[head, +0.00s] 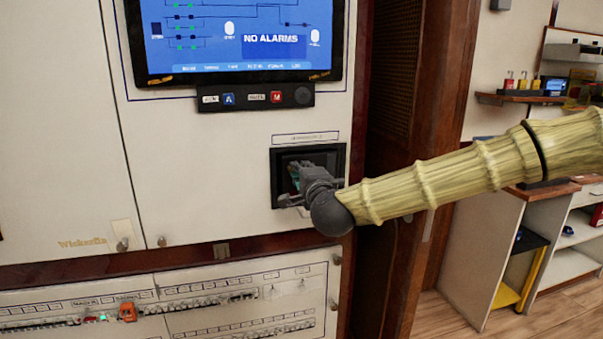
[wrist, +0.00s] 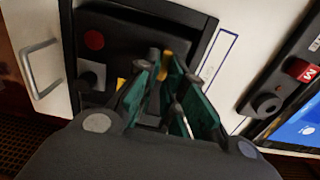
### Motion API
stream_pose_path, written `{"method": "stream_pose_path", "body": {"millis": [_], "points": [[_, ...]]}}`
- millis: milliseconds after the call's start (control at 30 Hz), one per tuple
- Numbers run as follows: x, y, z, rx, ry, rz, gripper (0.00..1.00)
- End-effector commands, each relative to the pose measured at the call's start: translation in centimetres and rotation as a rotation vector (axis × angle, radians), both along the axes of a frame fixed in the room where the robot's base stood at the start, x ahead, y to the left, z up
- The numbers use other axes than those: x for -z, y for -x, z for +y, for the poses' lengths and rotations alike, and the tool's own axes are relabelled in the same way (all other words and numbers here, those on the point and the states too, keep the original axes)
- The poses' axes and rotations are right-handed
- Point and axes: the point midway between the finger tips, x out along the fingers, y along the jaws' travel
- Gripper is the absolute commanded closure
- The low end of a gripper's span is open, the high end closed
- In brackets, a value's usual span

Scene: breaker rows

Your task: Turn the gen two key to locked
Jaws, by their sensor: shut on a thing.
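A black-framed recessed control panel (head: 340,160) sits in the white cabinet front below the screen. My gripper (head: 297,172) reaches into it from the right and covers most of its face. In the wrist view my gripper (wrist: 168,82) has its green-padded fingers close together, shut on a small part at the panel, which I take to be the gen two key. The fingers hide most of this part, and its turn angle cannot be read. The dark panel face (wrist: 118,47) also carries a red round part (wrist: 94,40) and a grey square part (wrist: 92,76).
A screen (head: 240,38) reading "NO ALARMS" is above, with a button strip (head: 256,97) under it. A breaker row panel (head: 170,305) is below. A metal handle (wrist: 42,68) stands out beside the recess. Brown wood trim (head: 390,270) is at the right.

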Motion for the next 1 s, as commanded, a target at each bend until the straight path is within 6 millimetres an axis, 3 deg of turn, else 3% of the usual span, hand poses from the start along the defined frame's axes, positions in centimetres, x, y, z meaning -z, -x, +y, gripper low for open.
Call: {"method": "stream_pose_path", "body": {"millis": [200, 233, 333, 733, 1000], "points": [[0.1, -0.1, -0.1, 0.003, -0.001, 0.001, 1.0], [0.1, -0.1, -0.1, 0.003, -0.001, 0.001, 0.84], [0.1, -0.1, -0.1, 0.002, 0.0, 0.001, 0.68], [0.0, 0.4, -0.2, 0.001, 0.001, 0.0, 0.68], [0.0, 4.2, -1.2, 0.001, 0.0, 0.0, 0.68]]}}
